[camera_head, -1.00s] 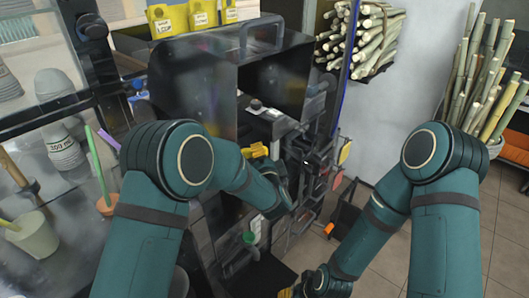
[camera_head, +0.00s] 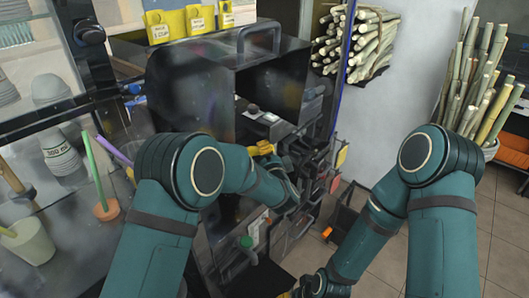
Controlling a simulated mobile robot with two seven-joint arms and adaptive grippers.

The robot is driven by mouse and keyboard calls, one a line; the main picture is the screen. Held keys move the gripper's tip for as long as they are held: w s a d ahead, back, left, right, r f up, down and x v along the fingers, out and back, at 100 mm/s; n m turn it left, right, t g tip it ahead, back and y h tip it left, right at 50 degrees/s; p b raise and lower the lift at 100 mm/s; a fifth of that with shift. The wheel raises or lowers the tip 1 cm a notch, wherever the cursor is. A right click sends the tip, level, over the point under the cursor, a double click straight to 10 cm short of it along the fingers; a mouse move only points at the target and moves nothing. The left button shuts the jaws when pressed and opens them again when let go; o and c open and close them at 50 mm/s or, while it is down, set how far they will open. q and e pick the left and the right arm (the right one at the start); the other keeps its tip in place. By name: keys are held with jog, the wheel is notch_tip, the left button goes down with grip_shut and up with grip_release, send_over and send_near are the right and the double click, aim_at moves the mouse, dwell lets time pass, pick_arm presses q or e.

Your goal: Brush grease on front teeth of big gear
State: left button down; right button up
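The black sugarcane press (camera_head: 195,92) stands in the middle, with an open front bay. I cannot make out the big gear or its teeth; the press's inner parts are dark and partly behind my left arm. No grease brush can be made out. My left arm reaches across the press front, and its hand end (camera_head: 292,196) is by the dark mechanism at the press's right side. Its fingers cannot be made out. My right arm reaches down to the bottom edge, where its hand (camera_head: 296,292) is mostly cut off, low in front of the press.
A shelf at left holds grey cups (camera_head: 61,153), a pale green cup (camera_head: 30,240) and an orange pot (camera_head: 106,210). Yellow labelled bins (camera_head: 199,20) stand above the press. Cane bundles (camera_head: 354,42) hang at the wall; more cane (camera_head: 483,85) stands at right. Tiled floor shows between.

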aim_at(254, 151)
pick_arm(q)
jog(key=shift+s+a, duration=0.6)
jog(key=shift+a, duration=0.2)
jog(key=shift+s+a, duration=0.55)
jog(key=shift+a, duration=0.25)
jog(key=shift+d+f, duration=0.1)
jog(key=shift+d, duration=0.05)
jog(key=s+d, duration=0.4)
jog(key=shift+s+d, duration=0.15)
jog(key=shift+s+d, duration=1.05)
